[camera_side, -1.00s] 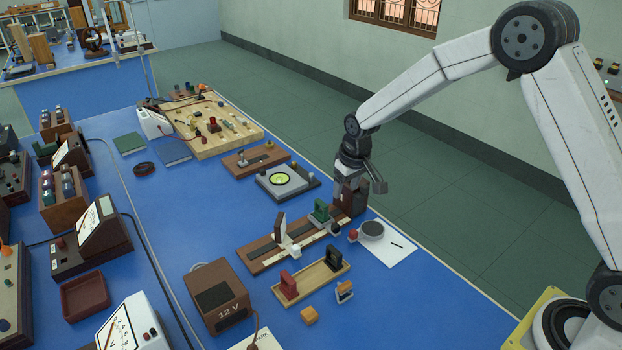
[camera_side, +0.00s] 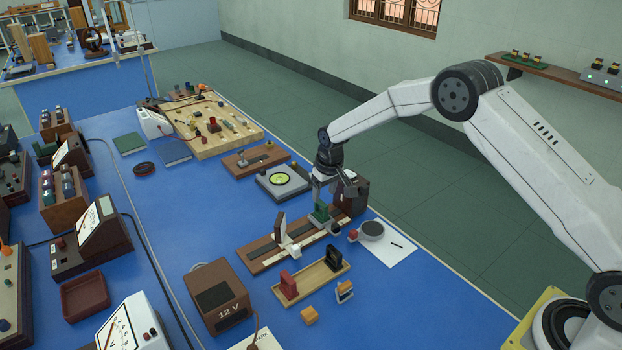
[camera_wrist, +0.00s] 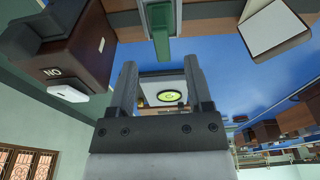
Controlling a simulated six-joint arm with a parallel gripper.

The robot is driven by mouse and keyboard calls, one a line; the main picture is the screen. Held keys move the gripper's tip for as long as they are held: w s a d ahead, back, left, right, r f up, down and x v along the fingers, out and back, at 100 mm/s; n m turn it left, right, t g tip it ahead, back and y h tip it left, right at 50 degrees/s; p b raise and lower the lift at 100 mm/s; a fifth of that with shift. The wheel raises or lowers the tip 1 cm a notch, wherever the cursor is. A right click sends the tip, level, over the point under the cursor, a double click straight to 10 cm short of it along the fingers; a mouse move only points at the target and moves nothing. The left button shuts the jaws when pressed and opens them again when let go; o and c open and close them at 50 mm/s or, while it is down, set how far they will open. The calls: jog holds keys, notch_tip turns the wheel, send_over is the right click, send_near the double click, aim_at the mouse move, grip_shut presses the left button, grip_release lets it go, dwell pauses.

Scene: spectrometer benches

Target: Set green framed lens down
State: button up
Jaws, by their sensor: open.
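The green framed lens (camera_side: 320,211) stands upright at the right part of the wooden optical bench (camera_side: 257,261), on its rail. In the wrist view its green frame (camera_wrist: 160,22) is at the top centre, just beyond my fingertips. My gripper (camera_side: 324,196) points down right above the lens. Its two fingers also show in the wrist view (camera_wrist: 160,72), spread apart with nothing clearly gripped between them. The side view does not show clearly whether the fingertips touch the frame.
A dark brown box (camera_side: 352,196) is close on the right of my gripper. A wooden tray (camera_side: 312,281) holds red and black framed pieces in front. A grey instrument with a green dial (camera_side: 281,181) lies behind.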

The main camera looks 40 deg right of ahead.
aim_at(322, 202)
jog(key=shift+w+f, duration=0.15)
jog(key=shift+f, duration=0.6)
jog(key=shift+w+a+f, duration=0.1)
jog(key=shift+w+f, duration=0.15)
jog(key=shift+f, duration=1.05)
jog(key=shift+w+f, duration=0.2)
jog(key=shift+f, duration=1.05)
grip_shut()
